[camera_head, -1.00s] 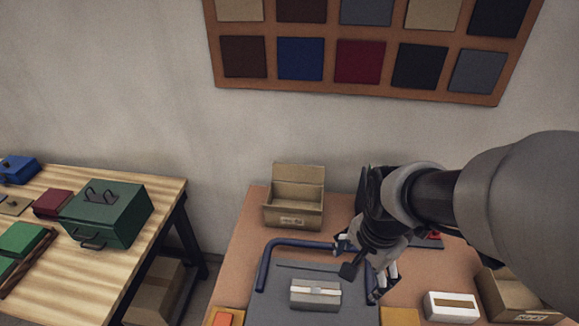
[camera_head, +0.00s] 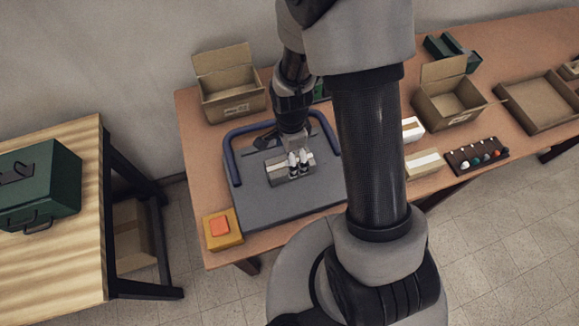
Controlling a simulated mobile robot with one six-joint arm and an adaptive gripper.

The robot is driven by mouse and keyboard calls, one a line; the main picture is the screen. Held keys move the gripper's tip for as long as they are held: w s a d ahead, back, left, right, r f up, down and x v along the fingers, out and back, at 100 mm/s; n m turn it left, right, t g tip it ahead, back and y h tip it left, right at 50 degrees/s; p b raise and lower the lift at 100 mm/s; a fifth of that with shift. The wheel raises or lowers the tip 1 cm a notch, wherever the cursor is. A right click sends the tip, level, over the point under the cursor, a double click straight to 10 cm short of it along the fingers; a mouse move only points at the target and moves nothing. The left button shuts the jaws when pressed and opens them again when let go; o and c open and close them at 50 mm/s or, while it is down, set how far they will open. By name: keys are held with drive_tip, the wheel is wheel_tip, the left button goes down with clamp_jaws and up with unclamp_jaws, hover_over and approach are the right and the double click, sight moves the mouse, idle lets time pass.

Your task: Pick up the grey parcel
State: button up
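The grey parcel (camera_head: 276,172), a small box with a pale band, lies on the dark grey mat (camera_head: 270,205) inside the blue tubular frame (camera_head: 234,160). My gripper (camera_head: 298,168) points down at the parcel, and its fingers overlap the parcel's middle and right part in the picture. The fingers look close together. I cannot tell whether they press on the parcel or only stand over it. The fingers hide part of the parcel, and no lift off the mat is visible.
An orange button on a yellow base (camera_head: 222,229) sits at the mat's front left. An open carton (camera_head: 232,104) stands behind. White boxes (camera_head: 424,163), another open carton (camera_head: 447,100) and a shallow tray (camera_head: 540,105) are to the right. My arm hides the middle of the table.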

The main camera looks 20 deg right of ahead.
sight(277, 168)
drive_tip(key=f, duration=0.2)
drive_tip(key=f+b, duration=0.1)
drive_tip(key=f, duration=0.1)
drive_tip(key=f+b, duration=0.1)
drive_tip(key=f, duration=0.2)
drive_tip(key=shift+w, duration=0.25)
drive_tip(key=shift+c, duration=0.2)
drive_tip(key=c, duration=1.4)
drive_tip(key=shift+r, duration=0.15)
drive_tip(key=shift+c, duration=0.2)
